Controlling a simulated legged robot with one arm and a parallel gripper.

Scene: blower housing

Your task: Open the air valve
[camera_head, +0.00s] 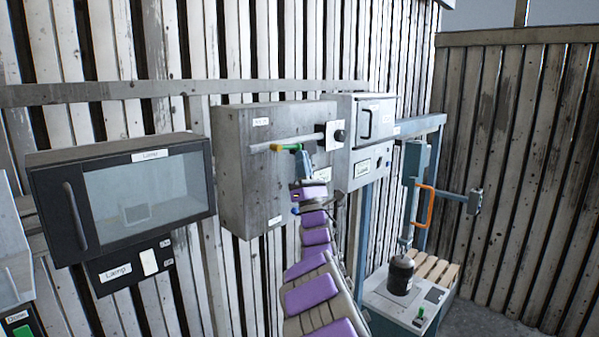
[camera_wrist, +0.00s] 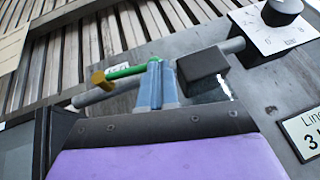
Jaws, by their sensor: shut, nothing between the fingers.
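The air valve has a green lever (camera_head: 291,147) with a yellow end, on a thin grey pipe (camera_head: 262,148) across the front of a grey cabinet. In the wrist view the green lever (camera_wrist: 130,70) lies roughly along the pipe (camera_wrist: 93,97), its yellow end pointing left. A dark grey block (camera_wrist: 203,68) sits on the pipe to the right. My gripper (camera_head: 301,153) is at the lever's right end. In the wrist view its blue fingers (camera_wrist: 155,67) are together and empty, overlapping that end. Whether they touch the lever cannot be told.
A black dial knob (camera_head: 339,135) on a white plate is right of the valve. The grey cabinet (camera_head: 245,190) stands close behind my gripper. A lamp box (camera_head: 150,195) hangs at left. A press (camera_head: 412,190) with an orange handle stands at right.

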